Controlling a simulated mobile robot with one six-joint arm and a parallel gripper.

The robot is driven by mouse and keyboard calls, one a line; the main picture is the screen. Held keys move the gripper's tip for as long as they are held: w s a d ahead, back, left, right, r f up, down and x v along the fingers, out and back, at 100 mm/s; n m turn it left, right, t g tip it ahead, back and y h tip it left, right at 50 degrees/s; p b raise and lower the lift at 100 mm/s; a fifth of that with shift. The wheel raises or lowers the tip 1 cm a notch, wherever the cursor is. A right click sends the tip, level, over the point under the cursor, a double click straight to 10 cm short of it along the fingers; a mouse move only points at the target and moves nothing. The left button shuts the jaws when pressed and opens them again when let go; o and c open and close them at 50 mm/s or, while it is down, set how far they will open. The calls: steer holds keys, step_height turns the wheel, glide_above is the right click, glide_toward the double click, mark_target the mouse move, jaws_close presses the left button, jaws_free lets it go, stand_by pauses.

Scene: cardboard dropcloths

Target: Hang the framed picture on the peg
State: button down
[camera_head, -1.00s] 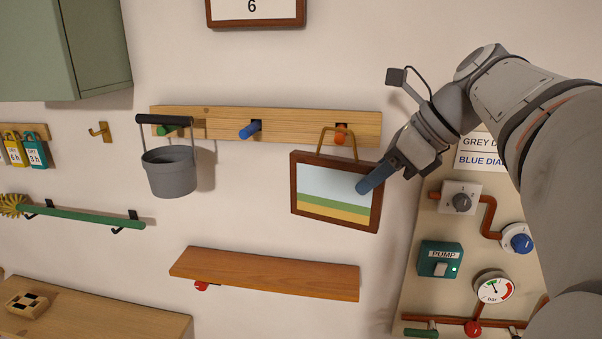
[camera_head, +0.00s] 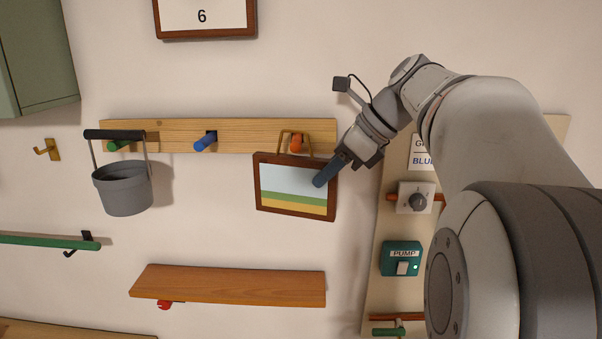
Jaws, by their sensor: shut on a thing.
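The framed picture (camera_head: 283,205) has a brown frame, a landscape of sky and green and yellow bands, and a brass hanger loop (camera_head: 281,138) on top. My gripper (camera_head: 326,177) is shut on its right side, with one blue finger across the front. The picture is slightly tilted. The orange peg (camera_head: 296,143) is on the wooden rail (camera_head: 170,127), and it shows inside the loop's outline. I cannot tell whether the loop is around the peg or only in front of it. The blue peg (camera_head: 205,141) is free. The green peg (camera_head: 118,146) is at the left.
A grey bucket (camera_head: 124,190) hangs at the green peg. A wooden shelf (camera_head: 230,286) juts out below the picture. A panel with a PUMP switch (camera_head: 401,259) and a dial (camera_head: 416,198) is at the right. A framed calendar (camera_head: 206,20) is above.

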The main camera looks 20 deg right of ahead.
steer(key=shift+w+d+f, duration=0.2)
steer(key=shift+w, duration=0.4)
steer(key=shift+w+d+f, duration=0.15)
steer(key=shift+w+d, duration=0.05)
steer(key=shift+w, duration=0.4)
steer(key=shift+w+d+f, duration=0.2)
steer(key=shift+w, duration=0.4)
steer(key=c, duration=1.2)
jaws_free()
